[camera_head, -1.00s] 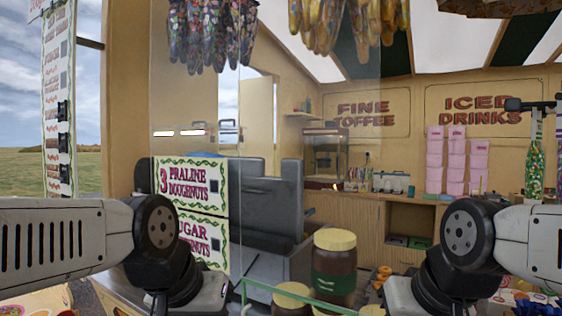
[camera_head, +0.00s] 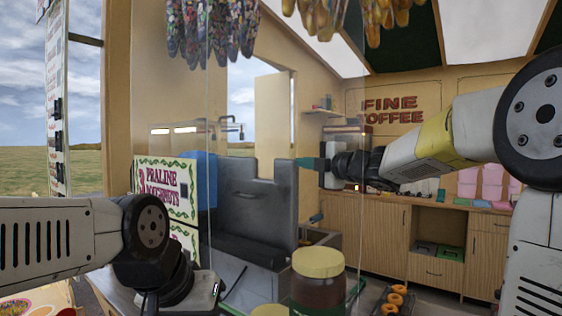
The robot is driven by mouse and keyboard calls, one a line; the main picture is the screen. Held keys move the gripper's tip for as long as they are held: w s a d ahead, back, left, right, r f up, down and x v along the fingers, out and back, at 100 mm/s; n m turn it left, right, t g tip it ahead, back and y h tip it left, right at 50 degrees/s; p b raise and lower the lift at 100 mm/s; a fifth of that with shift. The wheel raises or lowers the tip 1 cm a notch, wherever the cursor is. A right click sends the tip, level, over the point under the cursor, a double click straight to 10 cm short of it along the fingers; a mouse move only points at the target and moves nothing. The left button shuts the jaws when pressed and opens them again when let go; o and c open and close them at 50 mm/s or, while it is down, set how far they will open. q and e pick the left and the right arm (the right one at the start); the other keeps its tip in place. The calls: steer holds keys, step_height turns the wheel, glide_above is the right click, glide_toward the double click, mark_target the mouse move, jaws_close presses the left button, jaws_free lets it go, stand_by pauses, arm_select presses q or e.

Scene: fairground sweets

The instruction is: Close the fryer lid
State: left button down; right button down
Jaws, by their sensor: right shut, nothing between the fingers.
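The grey metal fryer (camera_head: 238,262) stands left of centre behind a clear pane. A grey upright panel, seemingly its raised lid (camera_head: 240,185), stands at the back above a dark sloping part. A narrower grey upright (camera_head: 286,200) is at its right side.
A jar with a yellow lid (camera_head: 318,262) stands in front, right of the fryer. Doughnuts (camera_head: 396,298) sit at the lower right. A wooden counter (camera_head: 385,225) runs along the back.

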steer(key=w+a+n, duration=0.1)
steer(key=w+a, duration=0.4)
steer(key=w, duration=0.5)
steer(key=shift+w+a+y, duration=0.3)
steer(key=shift+w+y, duration=0.1)
